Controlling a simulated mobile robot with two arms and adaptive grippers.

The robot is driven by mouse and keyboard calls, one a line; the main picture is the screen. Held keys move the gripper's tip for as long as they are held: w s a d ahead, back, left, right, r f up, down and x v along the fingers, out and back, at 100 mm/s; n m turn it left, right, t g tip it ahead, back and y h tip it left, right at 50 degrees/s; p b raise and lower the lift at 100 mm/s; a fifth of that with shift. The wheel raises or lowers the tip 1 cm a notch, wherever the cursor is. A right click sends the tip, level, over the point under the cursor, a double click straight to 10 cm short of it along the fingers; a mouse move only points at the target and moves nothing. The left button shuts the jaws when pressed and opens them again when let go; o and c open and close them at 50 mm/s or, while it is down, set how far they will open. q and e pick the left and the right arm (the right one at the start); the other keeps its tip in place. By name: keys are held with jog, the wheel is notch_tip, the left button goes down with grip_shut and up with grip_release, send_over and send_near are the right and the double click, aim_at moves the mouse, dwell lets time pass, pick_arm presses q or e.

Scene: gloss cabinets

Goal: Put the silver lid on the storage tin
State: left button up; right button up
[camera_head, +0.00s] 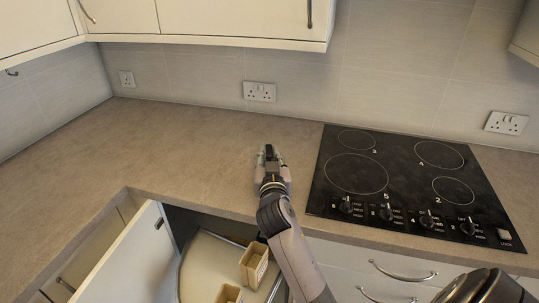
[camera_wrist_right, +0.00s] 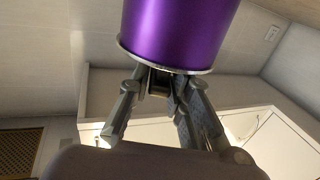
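My right gripper (camera_head: 269,154) is over the worktop, left of the hob, in the head view. In the right wrist view its fingers (camera_wrist_right: 160,82) come close together at the silver rim of a large purple cylinder (camera_wrist_right: 185,30), which looks like the storage tin. That view seems upside down, and the cylinder is cut off by the picture's edge. I cannot tell whether the fingers grip the rim or only stand beside it. No purple shows in the head view. I cannot make out a separate silver lid. My left gripper is out of view.
The black hob (camera_head: 415,185) lies to the right on the worktop (camera_head: 170,145). A cabinet door (camera_head: 130,262) stands open at the lower left, and small wooden boxes (camera_head: 254,264) sit inside. The worktop's left side is clear. Wall cabinets (camera_head: 235,20) hang above.

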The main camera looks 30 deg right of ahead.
jog(key=o, duration=0.4)
jog(key=shift+o, duration=0.2)
jog(key=v, duration=0.7)
jog(key=shift+s+a+f, duration=0.1)
jog(key=shift+a, duration=0.05)
jog(key=shift+s, duration=0.15)
jog(key=shift+f, duration=0.1)
dwell(0.5)
